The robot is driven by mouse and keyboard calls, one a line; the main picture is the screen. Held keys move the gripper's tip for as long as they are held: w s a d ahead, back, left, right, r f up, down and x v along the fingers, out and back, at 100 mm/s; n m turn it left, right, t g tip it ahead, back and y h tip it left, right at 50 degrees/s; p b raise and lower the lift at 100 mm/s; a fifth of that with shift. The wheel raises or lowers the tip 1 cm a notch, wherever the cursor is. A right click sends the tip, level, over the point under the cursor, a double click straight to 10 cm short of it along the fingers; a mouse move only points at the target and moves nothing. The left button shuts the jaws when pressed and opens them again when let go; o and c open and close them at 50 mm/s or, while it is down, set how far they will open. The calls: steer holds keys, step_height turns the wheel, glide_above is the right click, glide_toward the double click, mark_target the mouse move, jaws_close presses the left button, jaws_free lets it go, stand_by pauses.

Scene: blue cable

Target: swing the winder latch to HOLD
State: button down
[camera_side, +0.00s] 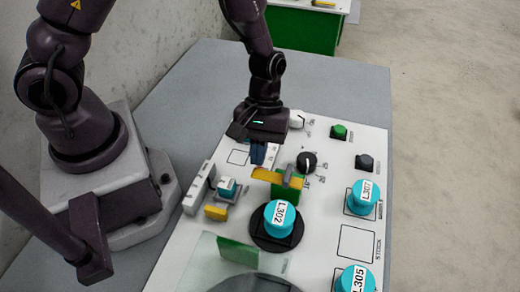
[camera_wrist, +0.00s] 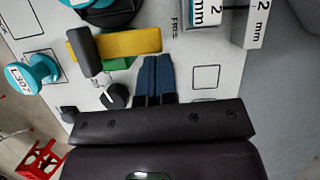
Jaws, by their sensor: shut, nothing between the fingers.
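The winder latch is a yellow bar (camera_side: 275,176) with a dark grey handle (camera_side: 293,180) on its right end, over a green block (camera_side: 286,188). In the wrist view the bar (camera_wrist: 128,43) lies nearly level, its handle (camera_wrist: 85,52) at the left and its free end near the printed word FREE. No HOLD lettering is readable. My gripper (camera_side: 257,160) is shut and empty, its blue fingers pointing down beside the bar's free end. In the wrist view the fingertips (camera_wrist: 157,58) lie just below that end; I cannot tell whether they touch it.
A cyan spool L302 (camera_side: 281,217) stands on a black disc in front of the latch. A black knob (camera_side: 306,162) stands behind it. A grey fixture (camera_side: 199,187) with a cyan part and yellow block is at left. Other cyan spools (camera_side: 362,197) stand at right.

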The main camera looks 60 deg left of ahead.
steer(key=shift+s+d+n+t+h, duration=0.3)
steer(key=shift+s+n, duration=0.25)
steer(key=shift+n, duration=0.45)
steer(key=shift+s+d+n, duration=0.15)
steer(key=shift+s+n, duration=0.1)
steer(key=shift+n, duration=0.05)
steer(key=shift+s+d, duration=0.85)
steer(key=shift+s, duration=0.1)
steer(key=shift+s+d, duration=0.35)
steer(key=shift+d, duration=0.25)
steer(key=shift+s+d, duration=0.15)
steer(key=shift+d, duration=0.4)
steer(key=shift+s+d, duration=0.15)
steer(key=shift+d, duration=1.15)
steer(key=shift+w+d+n+t, duration=0.1)
steer(key=shift+d+n+t, duration=0.25)
steer(key=shift+n, duration=0.25)
steer(key=shift+w+d, duration=0.15)
steer(key=shift+d, duration=0.3)
